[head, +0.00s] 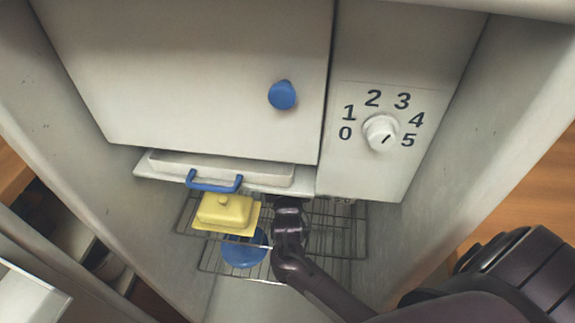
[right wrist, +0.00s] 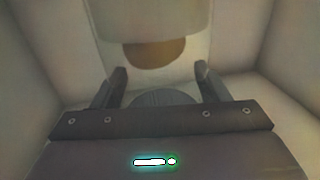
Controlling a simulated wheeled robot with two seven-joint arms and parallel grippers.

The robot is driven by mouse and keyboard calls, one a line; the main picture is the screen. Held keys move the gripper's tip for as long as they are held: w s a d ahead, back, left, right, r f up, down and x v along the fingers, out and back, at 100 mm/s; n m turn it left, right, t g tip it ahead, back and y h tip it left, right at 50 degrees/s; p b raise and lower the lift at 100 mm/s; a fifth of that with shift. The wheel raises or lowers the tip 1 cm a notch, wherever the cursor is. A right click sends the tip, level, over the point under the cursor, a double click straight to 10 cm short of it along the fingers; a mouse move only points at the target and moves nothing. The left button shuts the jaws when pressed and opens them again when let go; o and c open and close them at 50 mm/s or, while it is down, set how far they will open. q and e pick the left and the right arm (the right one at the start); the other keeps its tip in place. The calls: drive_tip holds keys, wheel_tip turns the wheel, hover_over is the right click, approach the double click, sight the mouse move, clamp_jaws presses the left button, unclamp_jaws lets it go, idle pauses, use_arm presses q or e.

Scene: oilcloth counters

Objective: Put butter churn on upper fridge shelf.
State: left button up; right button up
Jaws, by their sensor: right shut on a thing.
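My right gripper (head: 289,205) reaches into the open fridge, under the freezer door and beside the yellow butter dish. In the right wrist view my right gripper (right wrist: 159,70) is shut on a pale thing with a brown rounded patch, which I take to be the butter churn (right wrist: 184,66). Its full shape is not clear there, and in the head view my arm and the fridge front hide it. The upper fridge shelf (head: 340,222) is a wire rack. My left gripper is not in view.
The yellow butter dish (head: 224,211) stands on the upper rack, left of my gripper. A blue bowl (head: 243,250) sits lower down. The freezer door (head: 200,70) with a blue knob and the dial panel (head: 390,100) overhang the racks. The rack right of my gripper looks bare.

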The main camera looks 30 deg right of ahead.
drive_tip(key=shift+r, duration=0.2)
drive_tip(key=shift+f, duration=0.1)
drive_tip(key=o, duration=1.6)
drive_tip(key=shift+f, duration=0.15)
drive_tip(key=v, duration=1.2)
